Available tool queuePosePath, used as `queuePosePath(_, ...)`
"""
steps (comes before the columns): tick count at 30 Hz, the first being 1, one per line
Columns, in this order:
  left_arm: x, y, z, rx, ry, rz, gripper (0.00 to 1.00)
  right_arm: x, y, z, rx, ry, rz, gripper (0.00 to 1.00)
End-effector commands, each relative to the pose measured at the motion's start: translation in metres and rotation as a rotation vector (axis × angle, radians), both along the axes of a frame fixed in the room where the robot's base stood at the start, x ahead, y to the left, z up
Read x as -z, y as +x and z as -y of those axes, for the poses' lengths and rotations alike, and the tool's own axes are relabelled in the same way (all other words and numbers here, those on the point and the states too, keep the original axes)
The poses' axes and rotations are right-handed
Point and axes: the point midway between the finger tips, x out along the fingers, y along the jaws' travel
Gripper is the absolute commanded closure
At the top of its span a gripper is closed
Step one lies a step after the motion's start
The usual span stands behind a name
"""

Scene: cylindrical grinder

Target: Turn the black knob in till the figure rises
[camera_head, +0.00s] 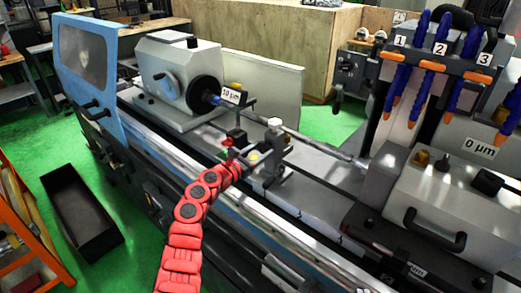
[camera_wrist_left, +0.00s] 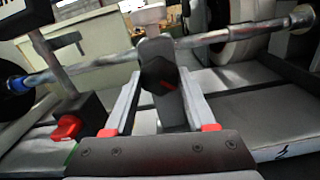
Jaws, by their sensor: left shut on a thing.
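The black knob (camera_wrist_left: 158,76) sits on the front of a grey upright rest (camera_wrist_left: 172,105) under the long shaft (camera_wrist_left: 110,75). My left gripper (camera_wrist_left: 160,82) has its two fingers on either side of the knob, shut on it. In the head view my red left arm reaches up to the grey rest (camera_head: 275,140), with the left gripper (camera_head: 262,158) at its front; the knob cannot be made out there. A white figure sign reading "10 µm" (camera_head: 231,95) stands near the workhead. Another sign (camera_head: 480,148) reads "0 µm" on the wheelhead. My right gripper is not in view.
A gauge stand with a red knob (camera_wrist_left: 68,127) is close to the left of my gripper. The workhead (camera_head: 180,70) is behind left. Blue coolant hoses (camera_head: 432,65) hang at the right. A black bin (camera_head: 82,215) stands on the green floor.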

Motion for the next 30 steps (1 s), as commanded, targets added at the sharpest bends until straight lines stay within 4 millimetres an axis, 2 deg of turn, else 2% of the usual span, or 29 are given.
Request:
queuePosePath(6, -0.004, 0.000, -0.003, -0.004, 0.052, 0.040, 0.99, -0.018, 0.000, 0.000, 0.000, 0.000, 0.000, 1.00)
queuePosePath(11, -0.002, 0.000, -0.003, -0.003, 0.114, 0.083, 0.99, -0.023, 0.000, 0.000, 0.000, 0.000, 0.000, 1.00)
queuePosePath(30, 0.001, 0.001, -0.002, -0.002, 0.420, 0.306, 0.99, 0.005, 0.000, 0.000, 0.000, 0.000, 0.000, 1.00)
